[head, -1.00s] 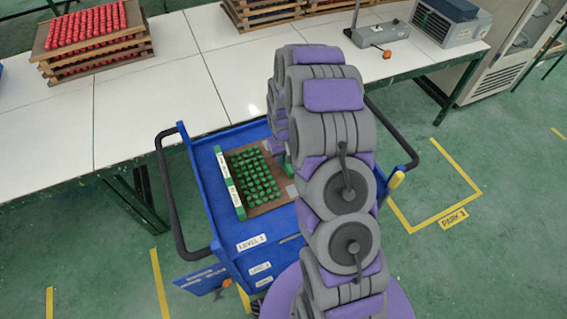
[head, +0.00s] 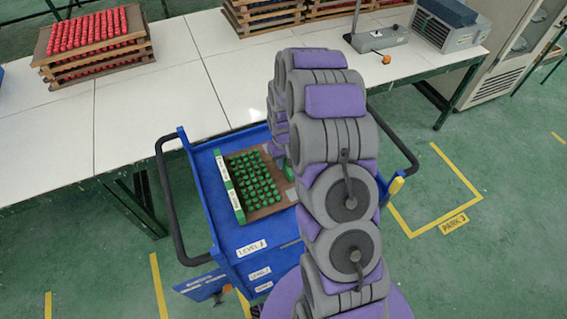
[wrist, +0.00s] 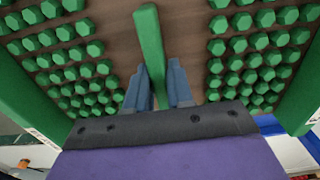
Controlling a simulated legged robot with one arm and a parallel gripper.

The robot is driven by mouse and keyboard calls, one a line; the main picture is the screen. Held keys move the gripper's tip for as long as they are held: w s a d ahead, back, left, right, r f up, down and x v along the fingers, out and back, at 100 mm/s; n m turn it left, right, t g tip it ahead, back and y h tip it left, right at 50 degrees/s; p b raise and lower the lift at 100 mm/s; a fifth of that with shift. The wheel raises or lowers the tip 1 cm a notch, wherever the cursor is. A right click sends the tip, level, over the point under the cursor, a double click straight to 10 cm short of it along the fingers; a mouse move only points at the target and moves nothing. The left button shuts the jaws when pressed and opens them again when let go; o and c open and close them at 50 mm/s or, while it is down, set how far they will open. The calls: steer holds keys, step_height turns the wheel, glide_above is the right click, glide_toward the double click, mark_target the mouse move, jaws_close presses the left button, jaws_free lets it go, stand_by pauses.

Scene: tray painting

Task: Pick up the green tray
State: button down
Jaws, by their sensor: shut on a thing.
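The green tray, with green end walls (head: 228,187) and a brown base, lies on top of the blue cart in the head view. It carries rows of green hexagonal pegs. In the wrist view, a green bar (wrist: 149,45) runs along the tray's middle between two fields of pegs. My gripper (wrist: 159,80) reaches over the tray with its two blue-grey fingers either side of that bar, shut on it. In the head view my arm hides the gripper's fingers and the tray's right part.
The blue cart (head: 205,185) has black handles on both sides and level labels on its front. A white table (head: 150,110) stands behind it with stacked red-peg trays (head: 95,35) at left. A grey device (head: 378,38) stands at back right. Green floor is free at right.

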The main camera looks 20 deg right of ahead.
step_height(320, 180, up, 3)
steer(key=shift+f+p, duration=0.15)
steer(key=shift+p, duration=0.15)
steer(key=s, duration=0.5)
steer(key=s+p, duration=0.1)
steer(key=s, duration=0.4)
steer(key=s+r, duration=0.1)
steer(key=s, duration=0.5)
steer(key=shift+a+r+p, duration=0.1)
steer(key=shift+a+p, duration=0.2)
steer(key=shift+a, duration=0.05)
step_height(320, 180, up, 14)
steer(key=p, duration=0.5)
steer(key=shift+p, duration=0.35)
steer(key=shift+w, duration=0.15)
